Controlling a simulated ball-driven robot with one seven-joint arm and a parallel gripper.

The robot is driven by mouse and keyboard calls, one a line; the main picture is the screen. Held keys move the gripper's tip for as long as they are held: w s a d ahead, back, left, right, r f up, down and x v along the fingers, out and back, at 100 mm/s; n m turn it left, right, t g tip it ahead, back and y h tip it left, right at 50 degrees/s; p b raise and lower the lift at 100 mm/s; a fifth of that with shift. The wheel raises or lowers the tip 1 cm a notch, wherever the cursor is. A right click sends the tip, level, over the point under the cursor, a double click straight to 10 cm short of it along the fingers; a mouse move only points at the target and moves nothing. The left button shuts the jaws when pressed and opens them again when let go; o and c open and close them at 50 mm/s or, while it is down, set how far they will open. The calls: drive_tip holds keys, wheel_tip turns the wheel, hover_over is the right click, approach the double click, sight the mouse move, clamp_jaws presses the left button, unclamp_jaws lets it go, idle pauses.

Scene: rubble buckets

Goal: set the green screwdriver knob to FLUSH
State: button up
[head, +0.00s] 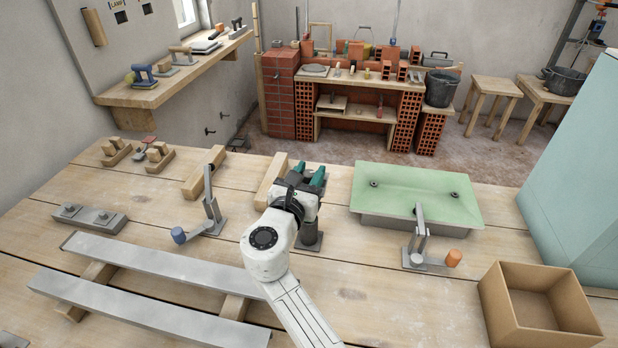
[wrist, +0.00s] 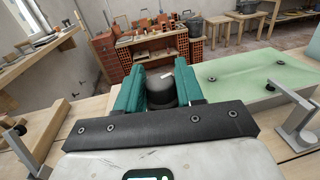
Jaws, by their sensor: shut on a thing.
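My gripper (head: 308,178) has two green fingers and stands over the middle of the workbench, in front of a wooden block. In the wrist view the fingers (wrist: 160,92) are shut on a dark, rounded knob (wrist: 161,88) with a short pale mark on its top. The knob looks black or dark grey rather than green in this view. Below the gripper in the head view, a grey post (head: 311,237) on a base plate shows; its top is hidden by my gripper. No FLUSH label is readable in either view.
A green panel (head: 400,188) on a grey box lies right of my gripper. Metal stands with a blue knob (head: 178,235) and an orange knob (head: 453,258) flank it. Long metal bars (head: 150,310) lie front left. An open cardboard box (head: 500,310) is front right.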

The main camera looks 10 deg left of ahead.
drive_tip(key=shift+m+g+h+b, duration=0.8)
drive_tip(key=shift+m+h+b, duration=0.65)
drive_tip(key=shift+h, duration=0.95)
drive_tip(key=shift+m+h, duration=0.4)
drive_tip(key=shift+m, duration=0.05)
drive_tip(key=o, duration=0.9)
drive_tip(key=shift+o, duration=0.2)
drive_tip(key=shift+s, duration=0.1)
drive_tip(key=v, duration=1)
drive_tip(key=shift+s+a, duration=0.2)
drive_tip(key=shift+s, duration=0.05)
drive_tip(key=shift+r, duration=0.1)
